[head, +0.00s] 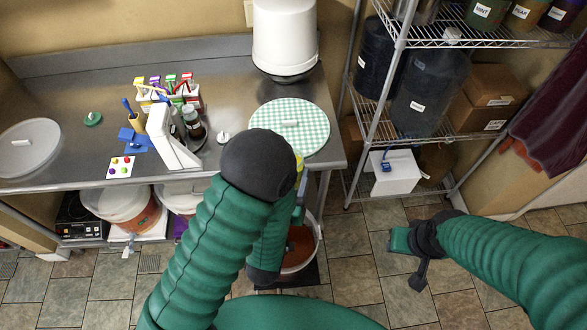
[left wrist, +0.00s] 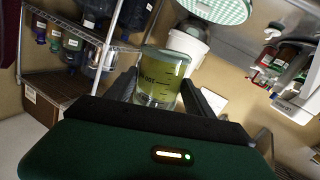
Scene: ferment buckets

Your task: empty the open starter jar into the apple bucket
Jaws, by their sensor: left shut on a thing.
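My left gripper (left wrist: 160,98) is shut on a clear jar (left wrist: 163,76) of yellow-green liquid, seen between its fingers in the left wrist view. The jar's label is only partly readable, and I cannot tell its true tilt. In the head view my left arm hides most of the gripper; a bit of yellow (head: 300,163) shows beside its black joint. A bucket with reddish-brown contents (head: 299,246) stands low on the floor side, partly behind my arm; I cannot read its label. My right gripper (head: 408,250) is at the right over the floor, away from everything; its jaws are unclear.
The steel counter (head: 75,95) holds a green checked round cover (head: 290,126), a white bucket (head: 284,40), a white stand (head: 169,138), and small bottles. A wire shelf (head: 450,45) with jugs and boxes stands at the right. The floor beneath my right arm is clear.

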